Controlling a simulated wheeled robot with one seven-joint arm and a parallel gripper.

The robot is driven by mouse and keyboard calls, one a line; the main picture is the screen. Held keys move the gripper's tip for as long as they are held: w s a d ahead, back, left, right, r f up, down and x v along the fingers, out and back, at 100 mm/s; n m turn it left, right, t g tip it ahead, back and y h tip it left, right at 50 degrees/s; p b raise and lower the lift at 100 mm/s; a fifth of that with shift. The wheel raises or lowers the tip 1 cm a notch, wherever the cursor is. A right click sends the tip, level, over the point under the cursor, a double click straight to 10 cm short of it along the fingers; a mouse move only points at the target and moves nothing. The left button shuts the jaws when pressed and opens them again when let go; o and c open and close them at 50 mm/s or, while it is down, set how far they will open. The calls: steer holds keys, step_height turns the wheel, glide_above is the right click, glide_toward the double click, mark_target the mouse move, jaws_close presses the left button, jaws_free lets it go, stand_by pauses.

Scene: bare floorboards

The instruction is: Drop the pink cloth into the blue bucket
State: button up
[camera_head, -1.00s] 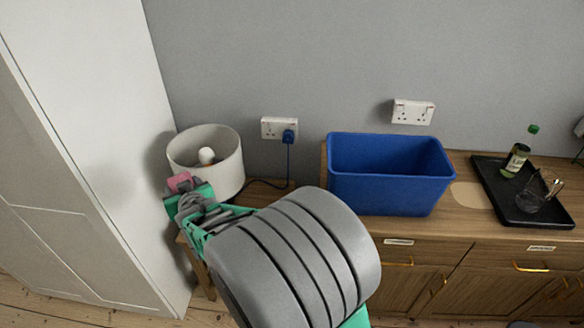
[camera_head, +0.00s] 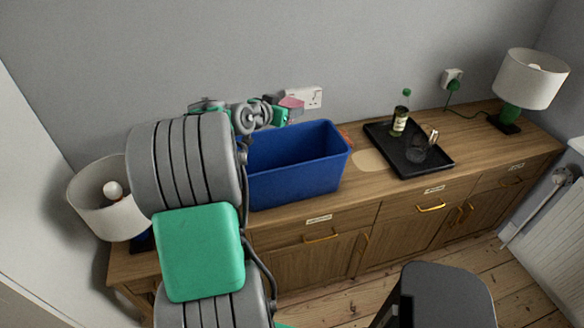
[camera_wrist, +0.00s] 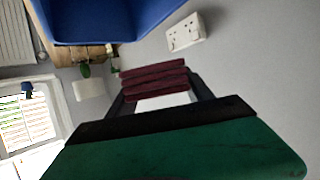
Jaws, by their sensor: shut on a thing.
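The pink cloth (camera_head: 291,102) is held in my gripper (camera_head: 284,112), seen just above the bucket's back rim, in front of the wall. In the wrist view the cloth (camera_wrist: 155,78) looks dark red and folded, gripped between the two dark fingers of my gripper (camera_wrist: 158,90). The blue bucket (camera_head: 300,182) stands upright on the wooden sideboard; my arm covers its left end. Its blue side also shows at the top of the wrist view (camera_wrist: 110,18). The bucket's visible inside looks empty; its floor is partly hidden. I cannot tell exactly how high the cloth is above the rim.
A lamp with a white shade (camera_head: 100,205) stands at the sideboard's left end, another lamp (camera_head: 530,78) at the right. A black tray (camera_head: 425,165) holds a green bottle (camera_head: 400,120) and a clear glass. A wall socket (camera_head: 312,97) is close behind my gripper.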

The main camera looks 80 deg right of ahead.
steer(key=shift+s+d+r+m+g, duration=0.1)
steer(key=shift+s+d+m+g, duration=0.05)
steer(key=shift+s, duration=0.25)
steer(key=shift+s+d+r+m+g, duration=0.1)
steer(key=shift+s+m+g, duration=0.05)
steer(key=shift+s, duration=0.25)
steer(key=shift+s+f, duration=0.15)
step_height(320, 180, down, 6)
steer(key=shift+r+b, duration=0.15)
steer(key=shift+b, duration=1.05)
steer(key=o, duration=1.4)
steer(key=shift+o, duration=0.2)
steer(key=shift+a, duration=0.15)
steer(key=b+v, duration=0.2)
steer(key=v, duration=0.5)
steer(key=shift+a+r, duration=0.2)
steer(key=shift+a, duration=0.05)
